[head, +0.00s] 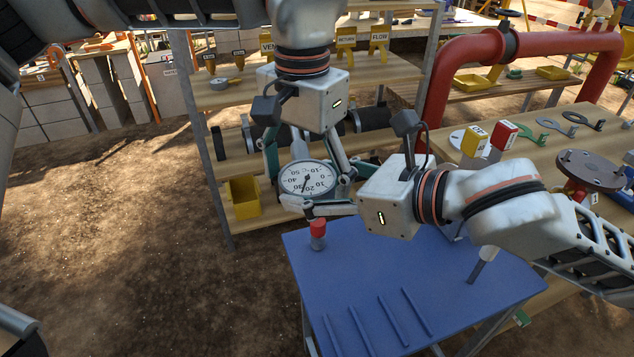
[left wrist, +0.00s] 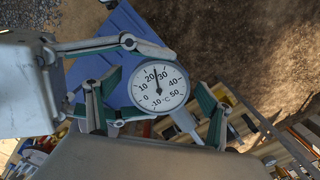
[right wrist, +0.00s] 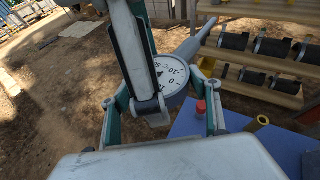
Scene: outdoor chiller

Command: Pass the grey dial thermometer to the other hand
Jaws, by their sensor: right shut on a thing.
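In the right wrist view the dial (right wrist: 172,82) is partly hidden by a finger.
A shelf rack with a yellow bin (head: 244,196) stands behind. A wooden bench with a red pipe (head: 437,100) is at the right. Open dirt lies left.

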